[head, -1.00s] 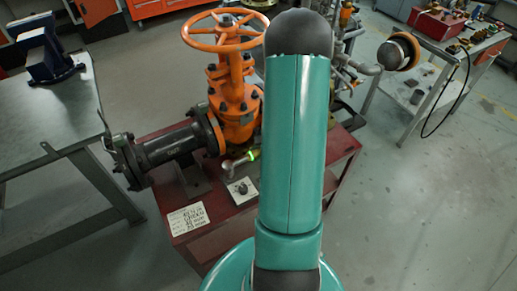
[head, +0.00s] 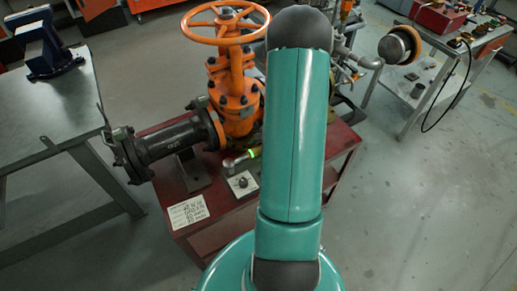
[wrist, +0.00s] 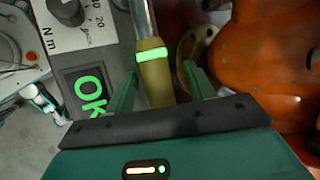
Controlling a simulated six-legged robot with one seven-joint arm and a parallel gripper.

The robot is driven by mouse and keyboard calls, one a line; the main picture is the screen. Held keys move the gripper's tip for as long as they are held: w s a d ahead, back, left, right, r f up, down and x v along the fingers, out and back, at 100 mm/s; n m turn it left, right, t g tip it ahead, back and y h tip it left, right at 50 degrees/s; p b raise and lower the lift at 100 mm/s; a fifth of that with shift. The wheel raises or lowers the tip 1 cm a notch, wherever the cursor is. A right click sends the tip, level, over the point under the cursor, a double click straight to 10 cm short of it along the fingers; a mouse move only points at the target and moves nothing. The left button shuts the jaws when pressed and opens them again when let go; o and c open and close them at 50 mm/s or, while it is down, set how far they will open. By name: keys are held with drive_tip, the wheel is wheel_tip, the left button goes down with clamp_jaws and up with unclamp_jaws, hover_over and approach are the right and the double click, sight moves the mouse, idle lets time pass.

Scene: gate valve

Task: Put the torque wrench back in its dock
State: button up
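The torque wrench shows in the wrist view as a brass-coloured handle (wrist: 156,80) with a lit green band and a silver shaft running up out of frame. In the head view its green-lit part (head: 254,152) shows beside the orange gate valve (head: 235,95), partly behind my arm. My gripper (wrist: 160,72) has its two green fingers on either side of the handle, with a gap visible on each side. The gripper is hidden behind my arm in the head view. I cannot make out the dock.
A panel with a dial (wrist: 72,12) and a green "OK" screen (wrist: 90,90) lies left of the handle. The orange valve body (wrist: 265,65) is close on the right. The valve stands on a red table (head: 205,225); a grey bench (head: 50,120) stands left.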

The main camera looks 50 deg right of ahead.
drive_tip(key=v, duration=1.3)
drive_tip(key=shift+s+r, duration=0.25)
drive_tip(key=shift+r, duration=0.1)
drive_tip(key=w+a+r+n+g, duration=0.1)
drive_tip(key=w+a+r+n, duration=0.2)
drive_tip(key=a+r+n, duration=0.35)
drive_tip(key=w+a+r+n+g, duration=0.1)
drive_tip(key=w+a+r+n, duration=0.25)
drive_tip(key=a+r, duration=0.6)
drive_tip(key=s+a+r+n+h, duration=0.1)
drive_tip(key=s+a+r+n, duration=0.1)
drive_tip(key=a, duration=0.4)
drive_tip(key=s+a+r+n+h, duration=0.1)
drive_tip(key=s+a+r+n, duration=0.1)
drive_tip(key=a+n, duration=0.3)
drive_tip(key=s+a+r+n+t+h, duration=0.1)
drive_tip(key=s+a+r+n, duration=0.2)
drive_tip(key=a, duration=0.4)
drive_tip(key=shift+r, duration=0.8)
drive_tip(key=shift+a, duration=0.15)
